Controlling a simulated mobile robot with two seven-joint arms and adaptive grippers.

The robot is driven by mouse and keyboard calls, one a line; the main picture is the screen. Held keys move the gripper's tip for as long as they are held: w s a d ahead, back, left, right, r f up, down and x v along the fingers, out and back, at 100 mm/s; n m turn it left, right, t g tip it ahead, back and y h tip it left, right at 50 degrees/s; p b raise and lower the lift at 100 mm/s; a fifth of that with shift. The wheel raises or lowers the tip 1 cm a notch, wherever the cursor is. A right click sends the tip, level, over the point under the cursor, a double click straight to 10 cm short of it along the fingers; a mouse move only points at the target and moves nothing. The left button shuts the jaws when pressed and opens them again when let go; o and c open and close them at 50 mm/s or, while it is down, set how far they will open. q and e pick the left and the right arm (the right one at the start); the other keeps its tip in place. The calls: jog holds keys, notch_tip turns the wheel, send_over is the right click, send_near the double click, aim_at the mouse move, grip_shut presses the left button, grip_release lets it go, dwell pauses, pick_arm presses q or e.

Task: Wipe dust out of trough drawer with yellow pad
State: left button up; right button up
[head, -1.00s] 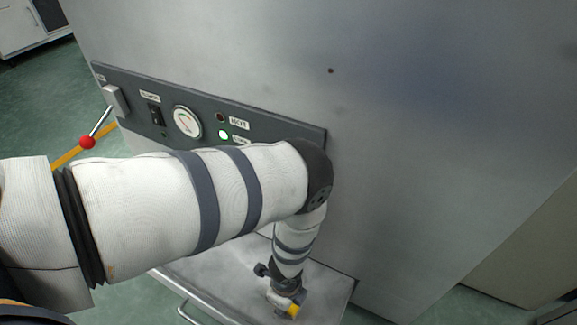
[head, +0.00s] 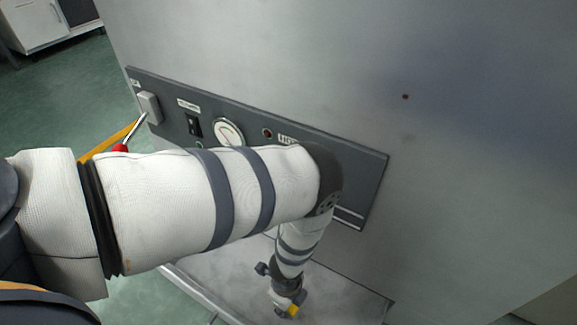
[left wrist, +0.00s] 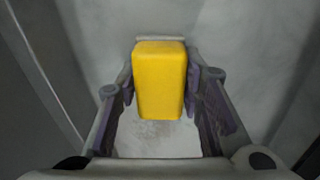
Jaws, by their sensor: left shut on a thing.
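The yellow pad (left wrist: 160,82) is held between the fingers of my left gripper (left wrist: 161,95) in the left wrist view. In the head view my left gripper (head: 287,300) reaches down into the open trough drawer (head: 345,300), with a bit of the yellow pad (head: 293,311) showing. The drawer floor is grey metal with paler, dusty-looking patches, one of them (left wrist: 155,138) below the pad in the left wrist view. Whether the pad touches the floor is hard to tell. My right gripper is out of view.
A grey metal cabinet front (head: 460,190) rises behind the drawer. Its dark control panel (head: 350,175) carries a gauge (head: 230,131), a switch (head: 194,126) and a red-tipped lever (head: 120,148), close behind my left arm. Green floor (head: 70,105) lies at left.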

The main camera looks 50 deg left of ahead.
pick_arm(q)
notch_tip(320, 180, up, 4)
jog(key=shift+a+f+p, duration=0.1)
jog(key=shift+a+p, duration=0.05)
jog(key=shift+p, duration=0.85)
jog(key=shift+r+p, duration=1.8)
jog(key=shift+r, duration=0.55)
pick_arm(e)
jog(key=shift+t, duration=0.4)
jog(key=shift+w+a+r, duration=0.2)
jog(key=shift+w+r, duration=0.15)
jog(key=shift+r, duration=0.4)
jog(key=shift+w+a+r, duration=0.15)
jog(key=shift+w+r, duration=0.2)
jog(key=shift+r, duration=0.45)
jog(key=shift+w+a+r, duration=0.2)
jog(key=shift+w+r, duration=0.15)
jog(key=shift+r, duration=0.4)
